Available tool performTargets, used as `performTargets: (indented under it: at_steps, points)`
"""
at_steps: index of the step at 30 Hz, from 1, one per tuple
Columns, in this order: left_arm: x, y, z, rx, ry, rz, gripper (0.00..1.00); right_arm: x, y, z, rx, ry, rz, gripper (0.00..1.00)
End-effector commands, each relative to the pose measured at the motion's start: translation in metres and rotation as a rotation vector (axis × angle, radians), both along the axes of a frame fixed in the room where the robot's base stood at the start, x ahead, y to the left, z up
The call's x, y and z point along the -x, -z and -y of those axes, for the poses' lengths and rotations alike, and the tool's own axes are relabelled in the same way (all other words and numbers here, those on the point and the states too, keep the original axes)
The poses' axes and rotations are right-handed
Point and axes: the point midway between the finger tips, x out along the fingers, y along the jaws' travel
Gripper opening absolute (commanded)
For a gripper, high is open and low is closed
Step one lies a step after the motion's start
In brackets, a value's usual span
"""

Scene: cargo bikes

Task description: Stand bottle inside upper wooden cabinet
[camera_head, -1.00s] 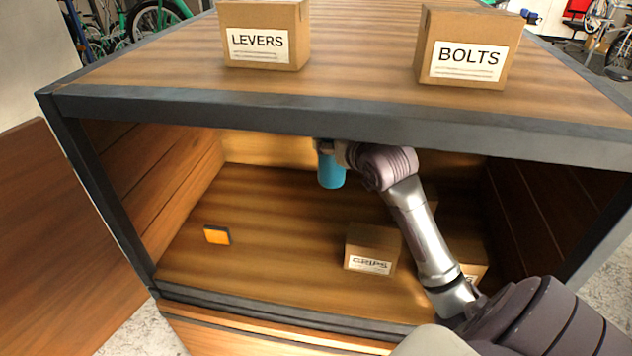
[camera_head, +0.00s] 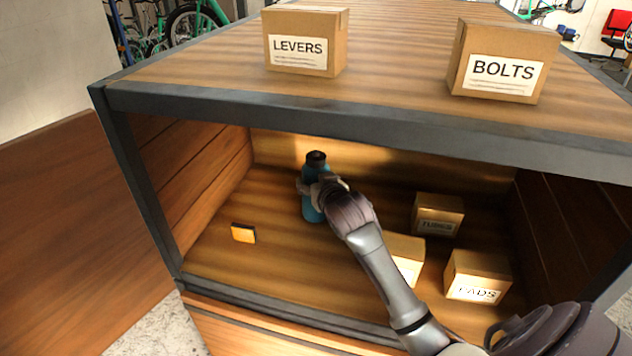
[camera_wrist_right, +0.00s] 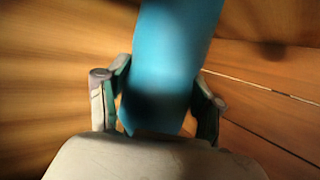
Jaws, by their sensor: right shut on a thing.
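The blue bottle (camera_head: 314,206) with a dark cap is upright inside the upper wooden cabinet (camera_head: 340,118), toward the back and left of its middle. My right gripper (camera_head: 318,188) reaches in from the front right and is shut around the bottle's body. In the right wrist view the bottle (camera_wrist_right: 172,65) fills the space between the two fingers (camera_wrist_right: 160,105). The bottle's base is close to the cabinet floor, but I cannot tell whether it touches. My left gripper is not in view.
Boxes marked TUBES (camera_head: 438,215) and PADS (camera_head: 478,277), and a partly hidden box (camera_head: 408,256), stand at the right inside. A small orange block (camera_head: 243,233) lies at the left. LEVERS (camera_head: 305,42) and BOLTS (camera_head: 503,60) boxes stand on top.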

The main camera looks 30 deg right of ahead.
Motion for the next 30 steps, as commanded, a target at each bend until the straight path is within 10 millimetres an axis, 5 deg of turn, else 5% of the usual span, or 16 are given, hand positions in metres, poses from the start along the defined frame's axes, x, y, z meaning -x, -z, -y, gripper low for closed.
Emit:
performTargets:
  at_steps: [7, 8, 12, 23, 30]
  points:
    - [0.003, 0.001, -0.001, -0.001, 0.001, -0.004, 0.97, 0.000, 0.001, 0.000, -0.001, 0.000, 0.001, 0.30]
    - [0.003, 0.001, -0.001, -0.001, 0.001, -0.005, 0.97, 0.000, 0.002, 0.000, -0.001, 0.000, 0.000, 0.68]
    - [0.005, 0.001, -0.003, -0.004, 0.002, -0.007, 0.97, 0.000, 0.001, 0.000, -0.001, 0.000, 0.000, 0.91]
    - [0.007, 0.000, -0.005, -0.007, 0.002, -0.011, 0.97, 0.000, -0.001, 0.000, 0.000, 0.000, 0.001, 0.91]
    - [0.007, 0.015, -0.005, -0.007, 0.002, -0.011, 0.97, 0.025, -0.006, -0.007, 0.000, -0.002, 0.002, 0.91]
